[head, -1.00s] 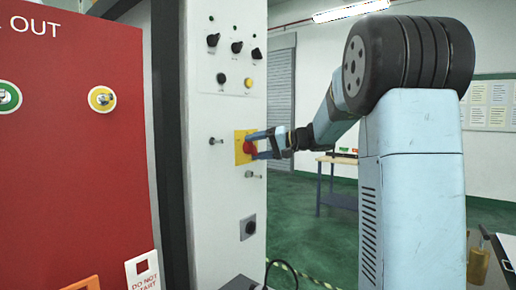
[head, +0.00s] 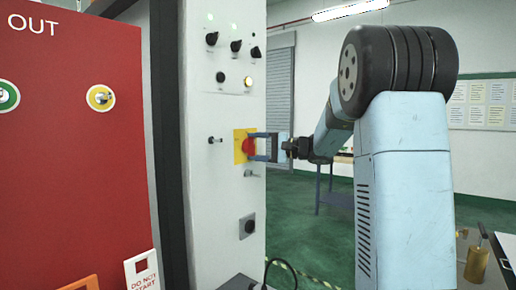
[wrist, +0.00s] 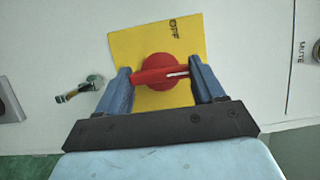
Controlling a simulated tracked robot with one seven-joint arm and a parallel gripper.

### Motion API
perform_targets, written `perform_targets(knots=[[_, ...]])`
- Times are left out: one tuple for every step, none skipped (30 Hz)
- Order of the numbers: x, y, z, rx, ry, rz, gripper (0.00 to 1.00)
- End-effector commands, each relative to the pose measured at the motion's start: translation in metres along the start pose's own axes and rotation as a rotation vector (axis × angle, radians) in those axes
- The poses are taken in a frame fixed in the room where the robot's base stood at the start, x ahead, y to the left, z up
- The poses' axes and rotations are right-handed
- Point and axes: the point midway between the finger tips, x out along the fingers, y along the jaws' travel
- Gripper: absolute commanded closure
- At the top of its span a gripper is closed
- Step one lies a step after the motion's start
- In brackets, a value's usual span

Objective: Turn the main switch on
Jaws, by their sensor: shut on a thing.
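The main switch is a round red knob (wrist: 160,82) with a bar handle, on a yellow plate (wrist: 197,38). The plate is marked OFF near its upper right corner in the wrist view, the letters turned on their side. The handle lies across the picture there, roughly level. My gripper (wrist: 160,84) has one blue finger at each end of the handle and is shut on it. In the head view the red knob (head: 248,146) sits on the yellow plate (head: 238,147), and my gripper (head: 262,147) reaches it from the right. The ON mark is not visible.
A red lockout board (head: 75,170) stands left.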

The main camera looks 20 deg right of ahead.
Motion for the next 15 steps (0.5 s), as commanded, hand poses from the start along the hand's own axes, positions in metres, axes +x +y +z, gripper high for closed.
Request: perform_targets(knots=[[-0.0016, 0.0027, -0.0022, 0.005, 0.006, 0.002, 0.62], [-0.0015, 0.0027, -0.0021, 0.006, 0.006, 0.002, 0.62], [-0.0015, 0.0028, -0.0021, 0.006, 0.006, 0.002, 0.62], [-0.0015, 0.0028, -0.0021, 0.006, 0.006, 0.002, 0.62], [-0.0014, 0.0028, -0.0021, 0.006, 0.006, 0.002, 0.62], [-0.0014, 0.0029, -0.002, 0.006, 0.006, 0.003, 0.62], [-0.0013, 0.0029, -0.002, 0.006, 0.006, 0.003, 0.62], [-0.0013, 0.003, -0.002, 0.006, 0.006, 0.003, 0.62], [-0.0013, 0.003, -0.0019, 0.006, 0.005, 0.003, 0.62], [-0.0013, 0.003, -0.0019, 0.006, 0.005, 0.003, 0.62], [-0.0012, 0.0031, -0.0019, 0.006, 0.005, 0.003, 0.3], [-0.0011, 0.0031, -0.0018, 0.006, 0.005, 0.003, 0.26], [-0.001, 0.003, -0.0017, 0.006, 0.005, 0.003, 0.23], [-0.0008, 0.0028, -0.0016, 0.006, 0.004, 0.003, 0.2], [-0.0006, 0.0025, -0.0013, 0.005, 0.004, 0.002, 0.17]])
